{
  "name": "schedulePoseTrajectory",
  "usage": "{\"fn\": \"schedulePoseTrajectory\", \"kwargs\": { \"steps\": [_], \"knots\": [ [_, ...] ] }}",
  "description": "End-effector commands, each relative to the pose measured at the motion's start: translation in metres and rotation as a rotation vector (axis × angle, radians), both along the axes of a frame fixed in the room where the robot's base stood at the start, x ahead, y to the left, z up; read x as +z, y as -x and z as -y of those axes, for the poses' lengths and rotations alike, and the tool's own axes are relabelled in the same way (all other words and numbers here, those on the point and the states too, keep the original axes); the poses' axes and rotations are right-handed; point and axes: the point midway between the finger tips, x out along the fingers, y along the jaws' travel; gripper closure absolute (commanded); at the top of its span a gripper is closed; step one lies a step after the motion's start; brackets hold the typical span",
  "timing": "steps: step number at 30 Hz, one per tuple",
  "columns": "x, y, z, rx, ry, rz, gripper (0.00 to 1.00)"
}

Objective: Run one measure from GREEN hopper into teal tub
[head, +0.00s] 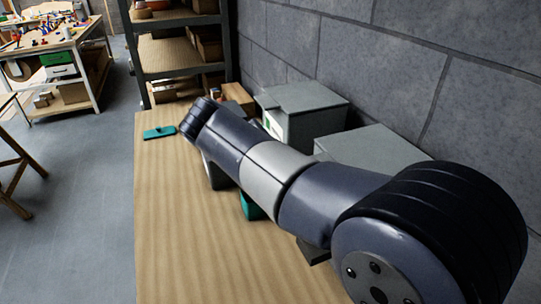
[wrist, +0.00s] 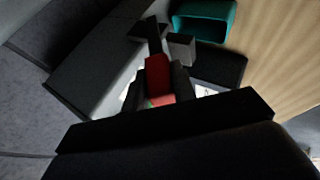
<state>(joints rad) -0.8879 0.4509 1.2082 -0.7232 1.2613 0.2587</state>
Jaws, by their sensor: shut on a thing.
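My gripper (wrist: 159,84) is shut on a red handle (wrist: 158,72) in the wrist view. A small bit of green and white shows just below the handle, partly hidden by my gripper. The teal tub (wrist: 203,20) lies beyond it at the top of the wrist view, apart from my gripper, its opening visible. In the head view my arm hides most of the teal tub (head: 249,207) and all of my gripper. A grey hopper (head: 306,100) with a green and white label (head: 271,126) stands by the wall; its front is partly covered by my arm.
A second grey box-shaped hopper (head: 372,146) stands nearer along the wall, partly behind my arm. A flat teal piece (head: 159,132) lies on the far left of the wooden bench (head: 165,230). A shelf (head: 180,47) stands behind.

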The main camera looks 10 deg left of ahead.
Motion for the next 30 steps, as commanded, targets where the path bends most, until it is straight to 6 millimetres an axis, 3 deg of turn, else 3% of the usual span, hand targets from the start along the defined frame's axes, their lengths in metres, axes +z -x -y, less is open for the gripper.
{"fn": "schedulePoseTrajectory", "kwargs": {
  "steps": [10, 30],
  "knots": [
    [-0.022, 0.012, -0.017, 0.002, 0.192, 0.143, 1.0],
    [-0.03, 0.016, -0.021, -0.001, 0.282, 0.208, 1.0]
  ]
}}
